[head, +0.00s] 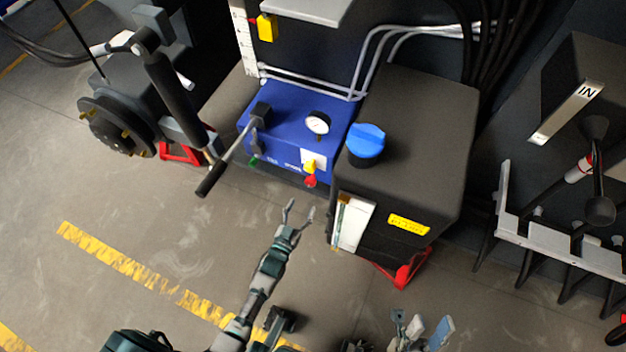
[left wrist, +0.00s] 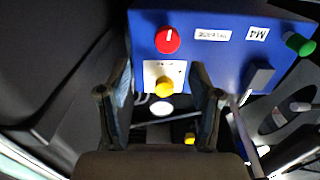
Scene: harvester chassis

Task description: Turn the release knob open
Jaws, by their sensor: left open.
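The blue box (head: 290,128) carries a red knob (head: 311,181) low on its front, with a yellow knob (head: 309,166) just above it. In the left wrist view the red knob (left wrist: 167,40) has a white mark running up and down the picture, and a small white label (left wrist: 212,35) beside it seems to read RELEASE. My left gripper (head: 300,207) is open and empty, just in front of the red knob and apart from it. In that wrist view the yellow knob (left wrist: 165,88) appears between the fingers. My right gripper (head: 421,328) is low in the head view, partly cut off.
A green knob (left wrist: 299,44) is also on the box. A grey lever (head: 228,160) sticks out on the left of the box. A dark tank (head: 428,120) with a blue cap (head: 367,140) stands close on the right. The floor in front is free.

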